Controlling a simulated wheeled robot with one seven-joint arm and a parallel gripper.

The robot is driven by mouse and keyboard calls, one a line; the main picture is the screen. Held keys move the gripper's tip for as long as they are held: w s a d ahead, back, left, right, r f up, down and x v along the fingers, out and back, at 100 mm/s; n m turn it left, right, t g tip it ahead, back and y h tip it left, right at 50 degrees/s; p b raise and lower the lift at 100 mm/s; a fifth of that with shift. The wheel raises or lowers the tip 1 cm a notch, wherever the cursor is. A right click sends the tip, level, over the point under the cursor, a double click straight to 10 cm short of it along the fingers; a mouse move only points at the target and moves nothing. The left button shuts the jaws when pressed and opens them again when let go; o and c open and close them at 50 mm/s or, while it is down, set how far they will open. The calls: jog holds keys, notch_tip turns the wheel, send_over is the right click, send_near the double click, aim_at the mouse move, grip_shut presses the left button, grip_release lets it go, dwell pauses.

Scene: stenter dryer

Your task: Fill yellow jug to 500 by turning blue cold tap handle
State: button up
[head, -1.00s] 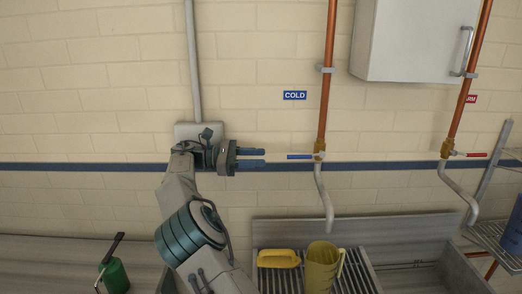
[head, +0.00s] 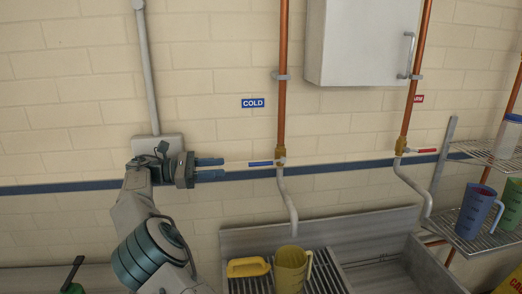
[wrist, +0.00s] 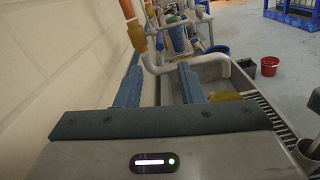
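The blue cold tap handle (head: 261,164) points left from a brass valve on the copper pipe, under the COLD sign (head: 252,103). The yellow jug (head: 290,270) stands upright on a slatted drainer, roughly below the grey spout (head: 289,205). Its handle is on the right. Its scale and inside level cannot be made out. My gripper (head: 222,168) is just left of the blue handle, fingers pointing right, with a small gap to it. In the wrist view my gripper (wrist: 158,68) is open and empty, with the brass valve (wrist: 137,38) ahead by the left finger.
A red-handled tap (head: 421,151) is on the right pipe over a sink basin. A yellow item (head: 248,267) lies left of the jug. A wall cabinet (head: 361,42) hangs above. A rack at right holds a blue jug (head: 478,211) and a green jug (head: 513,205).

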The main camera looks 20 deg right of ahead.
jog(key=b, duration=0.2)
send_near(272, 164)
jog(key=shift+s+d+f, duration=0.1)
jog(key=shift+s+d, duration=0.05)
jog(key=shift+d, duration=1.7)
jog(key=shift+s+d, duration=0.2)
jog(key=shift+d, duration=1.65)
grip_shut()
